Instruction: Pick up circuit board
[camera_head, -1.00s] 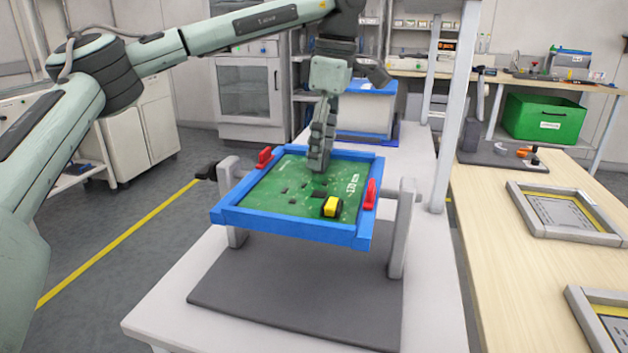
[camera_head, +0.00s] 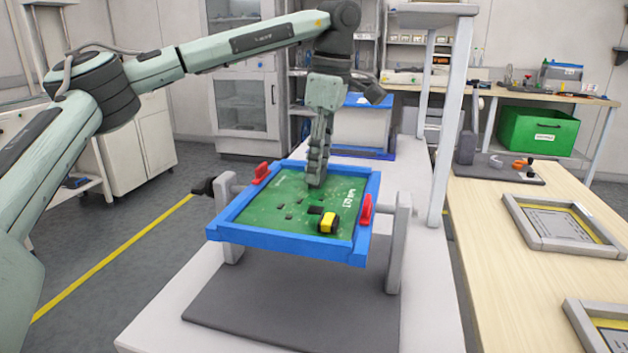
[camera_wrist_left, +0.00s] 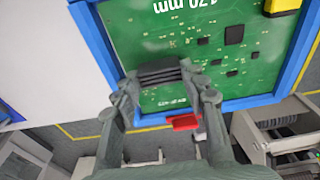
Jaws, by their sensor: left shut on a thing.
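The green circuit board (camera_head: 300,210) lies in a blue frame (camera_head: 285,247) with a red clip (camera_head: 261,172) on the left and another red clip (camera_head: 366,209) on the right. A yellow and black part (camera_head: 328,222) sits on the board's near side. My left gripper (camera_head: 316,182) points down at the board's far part. In the left wrist view, its fingers stand on either side of a dark ribbed block (camera_wrist_left: 159,75) over the board (camera_wrist_left: 200,45), shut on it. Whether the block is fixed to the board is unclear. My right gripper is not in view.
The frame hangs between grey posts (camera_head: 398,240) above a dark grey base (camera_head: 290,315) on a white table. A wooden table (camera_head: 490,260) with framed panels (camera_head: 562,217) stands at right. A green bin (camera_head: 538,132) is farther back.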

